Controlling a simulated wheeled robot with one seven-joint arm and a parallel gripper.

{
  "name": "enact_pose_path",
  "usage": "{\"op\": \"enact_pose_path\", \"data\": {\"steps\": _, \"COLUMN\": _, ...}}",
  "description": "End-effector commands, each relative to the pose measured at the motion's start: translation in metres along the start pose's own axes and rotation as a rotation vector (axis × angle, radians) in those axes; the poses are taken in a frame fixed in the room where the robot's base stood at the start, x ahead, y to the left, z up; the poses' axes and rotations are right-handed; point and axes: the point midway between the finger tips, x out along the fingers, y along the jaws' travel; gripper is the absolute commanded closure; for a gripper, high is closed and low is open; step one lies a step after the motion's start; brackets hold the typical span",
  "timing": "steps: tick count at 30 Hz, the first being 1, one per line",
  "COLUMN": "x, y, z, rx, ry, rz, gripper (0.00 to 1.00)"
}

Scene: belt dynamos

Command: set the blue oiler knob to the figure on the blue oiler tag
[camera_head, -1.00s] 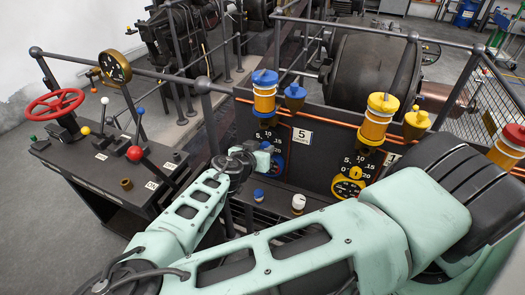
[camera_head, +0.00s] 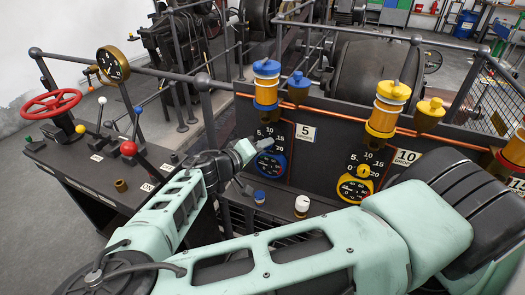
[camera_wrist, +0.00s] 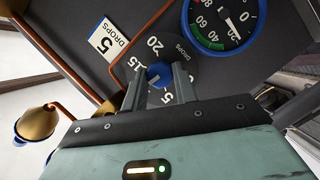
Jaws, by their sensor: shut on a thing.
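The blue oiler (camera_head: 266,85) stands at the panel's top left, with a figured dial below it. Its blue knob (camera_wrist: 159,75) sits between the two fingers of my gripper (camera_wrist: 159,88), which is shut on it. In the head view my gripper (camera_head: 261,146) reaches the dial from the left, and the knob is mostly hidden there. The blue oiler tag (camera_head: 305,132) reads 5 and shows again, turned, in the wrist view (camera_wrist: 108,39), reading "5 DROPS". The dial plate (camera_wrist: 191,70) shows 20 and some 5s; the knob's exact setting is unclear.
A blue-rimmed gauge (camera_wrist: 222,22) is close beside the knob. A yellow oiler (camera_head: 385,108) with its own dial and a tag reading 10 (camera_head: 406,158) stands to the right. Small blue (camera_head: 259,197) and white (camera_head: 302,205) knobs are below. A lever desk (camera_head: 95,160) is at left.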

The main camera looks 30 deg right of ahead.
Motion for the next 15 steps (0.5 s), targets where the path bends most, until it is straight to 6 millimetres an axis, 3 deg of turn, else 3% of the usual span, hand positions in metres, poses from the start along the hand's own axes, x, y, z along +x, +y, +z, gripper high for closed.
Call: {"op": "enact_pose_path", "data": {"steps": 15, "x": 0.0002, "y": -0.0056, "z": 0.0012, "rx": -0.455, "ry": 0.001, "rz": 0.187, "gripper": 0.94}}
